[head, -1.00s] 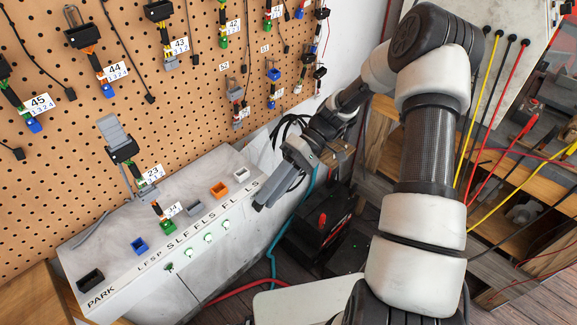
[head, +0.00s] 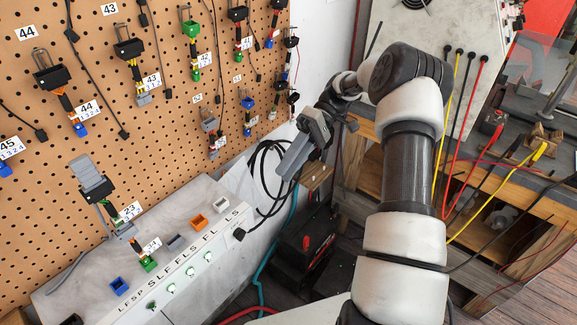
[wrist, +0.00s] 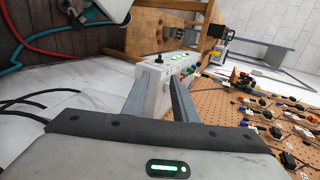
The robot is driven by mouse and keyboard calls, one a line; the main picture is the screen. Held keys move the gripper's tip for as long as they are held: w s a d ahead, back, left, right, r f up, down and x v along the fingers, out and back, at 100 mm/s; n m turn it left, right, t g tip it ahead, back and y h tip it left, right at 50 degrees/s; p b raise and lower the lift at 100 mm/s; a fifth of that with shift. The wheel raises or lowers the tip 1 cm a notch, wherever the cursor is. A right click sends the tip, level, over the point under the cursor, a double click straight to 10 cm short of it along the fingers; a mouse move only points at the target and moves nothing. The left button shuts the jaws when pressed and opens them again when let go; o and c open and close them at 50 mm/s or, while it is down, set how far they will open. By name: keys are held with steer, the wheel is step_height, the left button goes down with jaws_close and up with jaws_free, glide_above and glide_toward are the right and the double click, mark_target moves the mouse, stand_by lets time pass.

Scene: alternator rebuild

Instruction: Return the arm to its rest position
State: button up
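My gripper (head: 290,158) is in the air beyond the right end of the white test box (head: 185,262), in front of the white wall. It points down and left in the head view. In the wrist view the two grey fingers (wrist: 160,80) stand apart, with the white box (wrist: 155,90) showing through the gap. Nothing is held between them. My arm is bent, its elbow at the upper right and its forearm reaching left.
The pegboard (head: 165,125) with hanging connectors is at left. A grey connector with tag 23 (head: 95,180) stands over the box. Black cables (head: 262,175) loop behind my gripper. A black-and-red battery unit (head: 300,248) is below; a bench with coloured leads (head: 480,155) is right.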

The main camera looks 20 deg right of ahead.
stand_by(0.3)
steer(key=s+a+r+m+t+h, duration=0.25)
steer(key=s+r+h, duration=0.2)
steer(key=r, duration=0.35)
steer(key=s+r+m+t+h, duration=0.25)
steer(key=s+r+t, duration=0.25)
steer(key=s, duration=0.3)
steer(key=s+r+m+t+h, duration=0.25)
steer(key=s+r+t, duration=0.25)
steer(key=s, duration=0.4)
step_height(320, 180, up, 13)
steer(key=p, duration=1.2)
steer(key=shift+w+a+f+n+h+p, duration=0.15)
steer(key=shift+w+a+n+h+p, duration=0.05)
steer(key=shift+a+n+h+p, duration=0.15)
